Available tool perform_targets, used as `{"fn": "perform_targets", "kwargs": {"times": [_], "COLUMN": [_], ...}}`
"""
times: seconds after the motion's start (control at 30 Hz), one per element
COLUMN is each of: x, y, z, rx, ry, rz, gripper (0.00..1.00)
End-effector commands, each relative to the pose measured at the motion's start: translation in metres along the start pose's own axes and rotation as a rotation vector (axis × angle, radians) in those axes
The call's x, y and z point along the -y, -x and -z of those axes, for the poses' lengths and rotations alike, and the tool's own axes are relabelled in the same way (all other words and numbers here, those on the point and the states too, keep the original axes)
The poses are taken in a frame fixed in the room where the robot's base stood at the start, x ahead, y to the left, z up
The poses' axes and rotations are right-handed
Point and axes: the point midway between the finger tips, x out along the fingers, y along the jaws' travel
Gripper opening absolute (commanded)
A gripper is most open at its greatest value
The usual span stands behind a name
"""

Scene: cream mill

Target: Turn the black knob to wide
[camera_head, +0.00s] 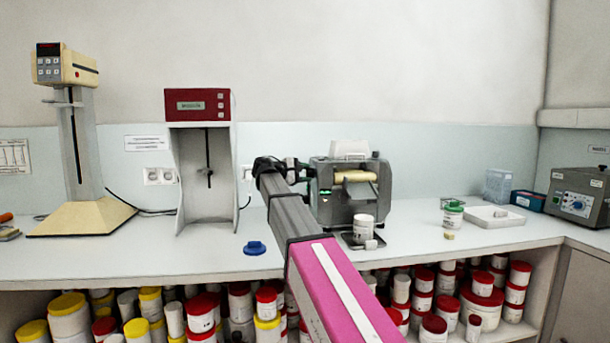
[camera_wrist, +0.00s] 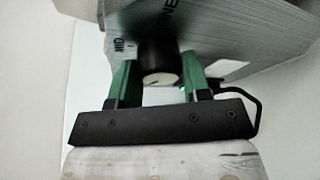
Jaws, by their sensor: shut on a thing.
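The grey mill (camera_head: 327,205) with cream rollers (camera_head: 356,177) stands on the bench. In the wrist view the black knob (camera_wrist: 158,62), with a pale end face, sits on the mill's grey side panel (camera_wrist: 215,40). My gripper (camera_wrist: 160,75) has its green fingers on either side of the knob and is shut on it. On the panel, "MID" is printed left of the knob and part of another word, "INE", shows above it. I cannot read a pointer on the knob clearly. In the head view my gripper (camera_head: 308,182) is at the mill's left side, and my arm hides the knob.
A white jar (camera_head: 363,225) stands on a dark plate before the mill. A red-fronted device (camera_head: 199,105) stands to the left, a blue lid (camera_head: 254,248) lies near the front edge, and a green-lidded jar (camera_head: 453,215) stands right. Bench between is mostly clear.

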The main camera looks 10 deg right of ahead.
Motion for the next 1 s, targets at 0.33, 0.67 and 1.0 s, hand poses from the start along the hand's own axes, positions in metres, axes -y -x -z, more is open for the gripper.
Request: {"fn": "perform_targets", "kwargs": {"times": [0.33, 0.67, 1.0], "x": [0.001, 0.000, 0.001], "y": [0.000, 0.007, 0.066], "z": [0.000, 0.000, 0.001], "rx": [0.000, 0.000, -0.001], "ry": [-0.001, -0.001, -0.001], "rz": [0.001, 0.000, -0.001], "gripper": [0.69, 0.69, 0.69]}}
